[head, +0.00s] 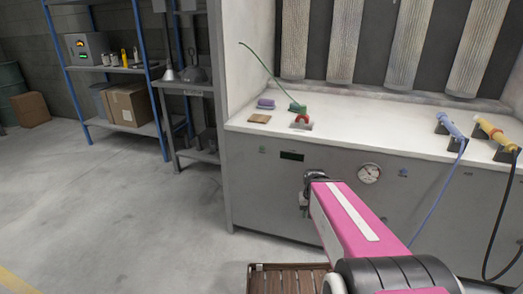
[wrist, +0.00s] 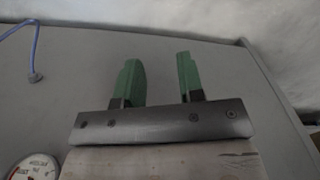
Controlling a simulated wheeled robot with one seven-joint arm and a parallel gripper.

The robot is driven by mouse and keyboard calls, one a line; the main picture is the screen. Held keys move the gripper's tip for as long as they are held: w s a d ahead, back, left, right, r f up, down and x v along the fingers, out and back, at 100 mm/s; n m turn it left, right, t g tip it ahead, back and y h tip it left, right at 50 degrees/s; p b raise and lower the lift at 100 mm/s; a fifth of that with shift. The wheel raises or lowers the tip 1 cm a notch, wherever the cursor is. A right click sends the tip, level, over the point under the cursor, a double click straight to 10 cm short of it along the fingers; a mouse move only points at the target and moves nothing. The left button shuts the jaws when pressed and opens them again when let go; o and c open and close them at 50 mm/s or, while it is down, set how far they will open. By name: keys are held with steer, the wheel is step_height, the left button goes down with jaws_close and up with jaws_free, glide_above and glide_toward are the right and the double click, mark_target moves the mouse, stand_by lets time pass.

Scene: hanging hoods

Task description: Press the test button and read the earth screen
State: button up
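A small green button (head: 262,149) sits on the grey front panel of the booth, left of a small dark screen (head: 292,156). The screen looks dark green, and I can make out no reading on it. In the head view my pink arm reaches toward the panel below and right of the screen; its fingers cannot be made out there. In the wrist view my gripper (wrist: 157,82) is open, with two green fingers apart and nothing between them. The grey panel lies behind the fingers. Neither the button nor the screen shows in the wrist view.
A round gauge (head: 369,173) and a small blue fitting (head: 403,172) are on the panel. A blue hose (head: 440,205) and a black hose (head: 503,225) hang at the right. A brown slatted pallet (head: 285,279) lies below.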

jaws_close()
stand_by(1.4)
